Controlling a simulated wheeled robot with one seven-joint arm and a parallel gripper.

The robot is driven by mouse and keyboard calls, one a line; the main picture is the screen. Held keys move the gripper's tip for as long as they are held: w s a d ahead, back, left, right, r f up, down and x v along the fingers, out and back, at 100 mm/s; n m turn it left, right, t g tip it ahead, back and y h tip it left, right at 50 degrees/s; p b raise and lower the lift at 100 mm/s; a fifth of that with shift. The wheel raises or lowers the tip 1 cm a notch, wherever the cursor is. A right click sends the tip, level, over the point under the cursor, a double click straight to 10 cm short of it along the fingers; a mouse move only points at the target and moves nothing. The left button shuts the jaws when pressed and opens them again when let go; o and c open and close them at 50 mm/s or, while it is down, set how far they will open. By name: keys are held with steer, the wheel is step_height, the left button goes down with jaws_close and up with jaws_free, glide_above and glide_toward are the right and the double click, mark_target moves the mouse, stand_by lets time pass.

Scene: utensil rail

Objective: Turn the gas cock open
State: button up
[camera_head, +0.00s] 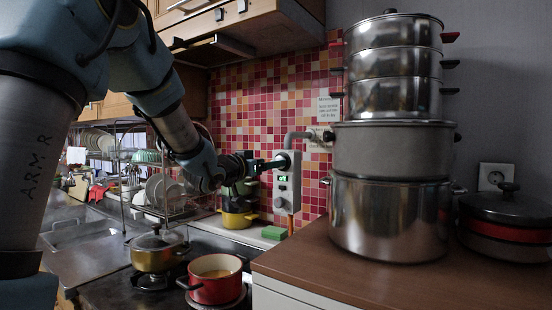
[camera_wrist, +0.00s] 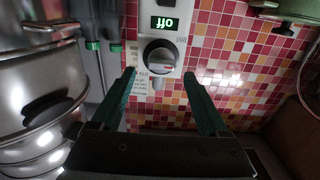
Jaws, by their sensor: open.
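The gas cock is a pale grey wall unit (camera_head: 288,182) on the tiled wall, with a small green display. The lit green display (camera_wrist: 163,23) above the knob reads "off", upside down. My gripper (camera_head: 277,162) reaches the front of the unit from the left in the head view. In the wrist view my gripper (camera_wrist: 160,76) is open, with one dark green finger on each side of the knob. A gap shows beside each finger; contact cannot be seen.
A tall stack of steel pots (camera_head: 390,215) stands on the brown counter (camera_head: 385,280), close to the right of the unit. A red pot (camera_head: 215,287) and a lidded pot (camera_head: 158,259) sit on the stove below my arm. A dish rack (camera_head: 165,200) is behind.

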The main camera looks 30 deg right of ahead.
steer(key=p+x, duration=0.1)
steer(key=x, duration=0.2)
steer(key=shift+w+d, duration=0.2)
jaws_close()
stand_by(0.6)
